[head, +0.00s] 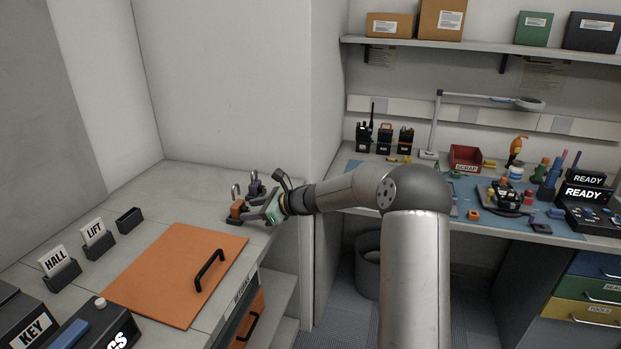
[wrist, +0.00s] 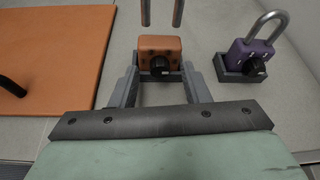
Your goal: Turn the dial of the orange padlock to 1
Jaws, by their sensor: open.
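The orange padlock (head: 236,209) stands on the counter near its back right corner. In the wrist view the orange padlock (wrist: 160,45) has a black dial (wrist: 160,66) on its front and a grey shackle rising out of the top of the picture. The number on the dial is too small to read. My gripper (wrist: 158,85) is open, with its two grey fingers on either side of the padlock's lower front. I cannot tell whether either finger touches it. In the head view my gripper (head: 249,207) reaches in from the right.
A purple padlock (wrist: 252,53) in a dark holder stands close to the right; it also shows in the head view (head: 255,186). An orange panel with a black handle (head: 180,275) lies to the left. HALL (head: 62,266) and LIFT (head: 96,238) card holders stand further left.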

